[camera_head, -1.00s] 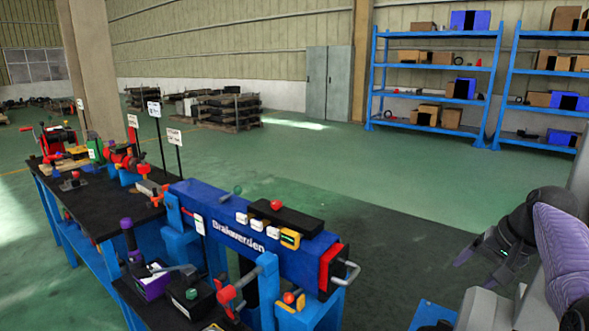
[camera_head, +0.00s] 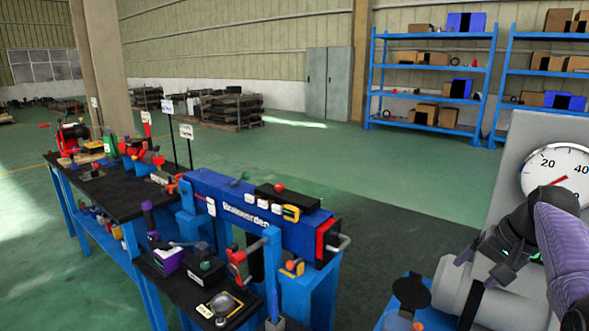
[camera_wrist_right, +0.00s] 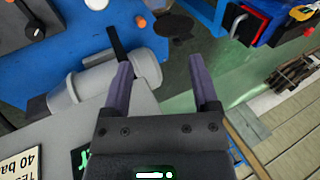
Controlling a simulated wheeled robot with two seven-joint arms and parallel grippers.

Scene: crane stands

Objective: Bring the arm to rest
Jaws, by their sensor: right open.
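My right gripper (camera_head: 470,272) is at the lower right of the head view, with my purple and black arm behind it. In the right wrist view its two purple fingers (camera_wrist_right: 163,85) are spread apart with nothing between them. The gripper is in front of a grey stand with a round gauge (camera_head: 555,175) and a thick grey pipe (camera_head: 455,290). In the wrist view the grey pipe (camera_wrist_right: 85,88) shows left of the fingers; I cannot tell whether anything touches. My left gripper is not in view.
A black-topped worktable (camera_head: 110,195) with tools is farther left. Blue shelves (camera_head: 425,96) with boxes stand behind. Green floor (camera_head: 400,165) between is clear.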

